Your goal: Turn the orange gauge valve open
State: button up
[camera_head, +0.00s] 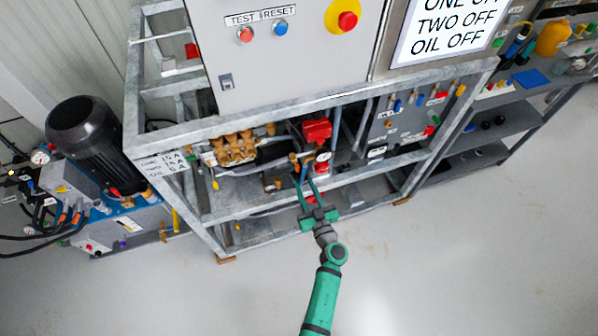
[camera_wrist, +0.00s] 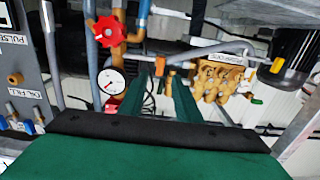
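The small orange valve handle (camera_wrist: 160,66) sits on a pale horizontal pipe beside the round white gauge (camera_wrist: 111,81) in the wrist view. In the head view the orange handle (camera_head: 293,158) is small, just left of the gauge (camera_head: 323,157). My gripper (camera_head: 306,172) reaches up into the frame from the front. Its two green fingers are apart, and the tips (camera_wrist: 166,80) lie close to the orange handle in the picture. Whether they touch or surround it I cannot tell.
A red handwheel (camera_wrist: 108,30) is above the gauge. A brass manifold (camera_wrist: 218,80) is to the right in the wrist view. The grey steel frame (camera_head: 350,183) surrounds the pipework, and a grey cabinet (camera_head: 280,75) stands above. The floor in front is clear.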

aim_at(298, 170)
jog(key=x, duration=0.7)
jog(key=shift+f, duration=0.1)
grip_shut()
